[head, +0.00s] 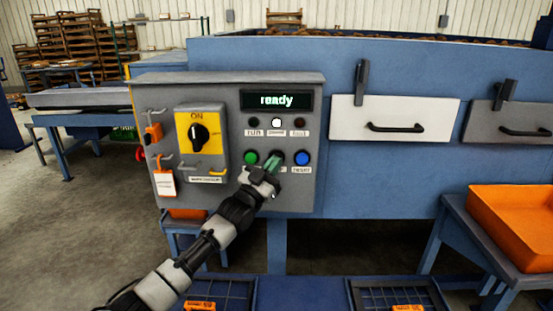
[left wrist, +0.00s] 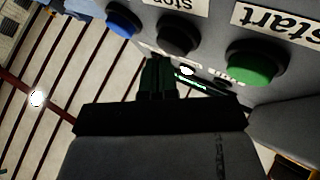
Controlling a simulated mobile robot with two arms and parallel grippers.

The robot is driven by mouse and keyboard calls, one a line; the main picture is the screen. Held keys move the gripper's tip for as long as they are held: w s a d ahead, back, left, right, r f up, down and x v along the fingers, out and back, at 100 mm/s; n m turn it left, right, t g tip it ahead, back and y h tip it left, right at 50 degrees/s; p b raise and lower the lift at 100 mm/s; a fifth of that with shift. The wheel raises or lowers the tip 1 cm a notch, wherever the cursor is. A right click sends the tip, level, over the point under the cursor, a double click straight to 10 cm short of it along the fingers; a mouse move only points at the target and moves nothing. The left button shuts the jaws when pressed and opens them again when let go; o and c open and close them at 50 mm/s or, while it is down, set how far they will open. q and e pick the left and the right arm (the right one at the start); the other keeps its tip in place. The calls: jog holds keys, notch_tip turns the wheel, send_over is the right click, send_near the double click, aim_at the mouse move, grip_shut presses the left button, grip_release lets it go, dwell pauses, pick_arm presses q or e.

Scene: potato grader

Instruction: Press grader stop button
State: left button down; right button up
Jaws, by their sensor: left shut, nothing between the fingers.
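The grey control panel (head: 228,88) shows "ready" on its display (head: 276,101). Its lower button row has a green start button (head: 250,157), a dark stop button in the middle and a blue reset button (head: 302,157). My left gripper (head: 272,162) is shut and empty, at the middle of that row, and mostly hides the stop button in the head view. In the left wrist view the black stop button (left wrist: 179,38) lies just beyond the fingertips (left wrist: 159,64), between the green and blue buttons. I cannot tell whether the tips touch it. My right gripper is not in view.
A yellow ON switch (head: 199,134) and hooks with an orange padlock (head: 153,132) and a tag (head: 165,183) sit on the panel's left. A white drawer (head: 393,112) is to the right. An orange crate (head: 510,225) stands at the right edge. Trays lie below.

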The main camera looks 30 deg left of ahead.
pick_arm(q)
jog(key=shift+s+d, duration=0.3)
jog(key=shift+s, duration=0.15)
jog(key=s+d+p, duration=0.1)
jog(key=s+p, duration=0.1)
jog(key=s, duration=0.1)
jog(key=s+d+p, duration=0.1)
jog(key=p, duration=0.1)
jog(key=shift+s+d, duration=0.15)
jog(key=shift+d, duration=0.15)
dwell(0.7)
